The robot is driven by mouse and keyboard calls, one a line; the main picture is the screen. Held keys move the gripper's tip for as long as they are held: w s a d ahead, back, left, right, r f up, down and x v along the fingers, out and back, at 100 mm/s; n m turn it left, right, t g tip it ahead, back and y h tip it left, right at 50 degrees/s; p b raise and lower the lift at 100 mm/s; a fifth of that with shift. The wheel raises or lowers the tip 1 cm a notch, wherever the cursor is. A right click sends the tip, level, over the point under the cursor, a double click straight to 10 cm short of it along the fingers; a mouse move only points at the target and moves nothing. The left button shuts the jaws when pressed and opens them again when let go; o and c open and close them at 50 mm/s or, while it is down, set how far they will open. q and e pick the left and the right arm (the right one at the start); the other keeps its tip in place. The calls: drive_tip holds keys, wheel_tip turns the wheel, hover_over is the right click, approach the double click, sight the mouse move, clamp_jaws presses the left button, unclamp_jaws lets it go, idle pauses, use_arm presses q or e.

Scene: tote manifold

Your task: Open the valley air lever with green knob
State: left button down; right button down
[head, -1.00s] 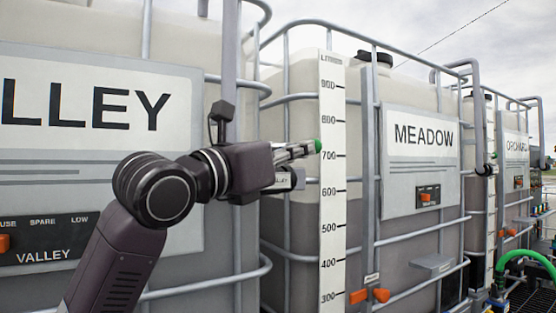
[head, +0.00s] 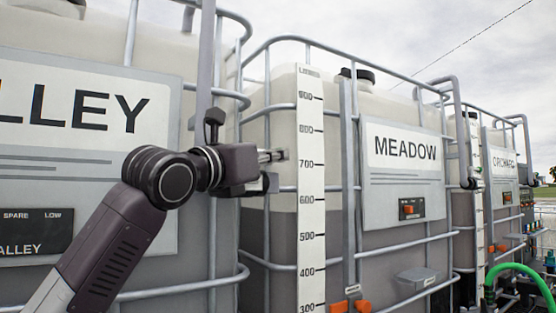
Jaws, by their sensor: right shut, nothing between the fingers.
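My right gripper (head: 284,155) is in front of the gap between the Valley tank and the Meadow tank. Its fingers point right and are shut with nothing between them. The Valley tank bears a large sign (head: 152,165), cut off at the left edge. The green knob of the Valley air lever does not show now; I cannot tell whether my gripper hides it. My left gripper is not in view.
A white level scale (head: 311,235) stands right of my gripper, before the Meadow tank with its sign (head: 405,155). Metal cage bars (head: 347,190) surround the tanks. Orange handles (head: 362,305) are low down. A green hose (head: 520,267) curves at the right.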

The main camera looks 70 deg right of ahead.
drive_tip(key=shift+d, duration=0.15)
idle(0.3)
drive_tip(key=v, duration=1.2)
idle(0.4)
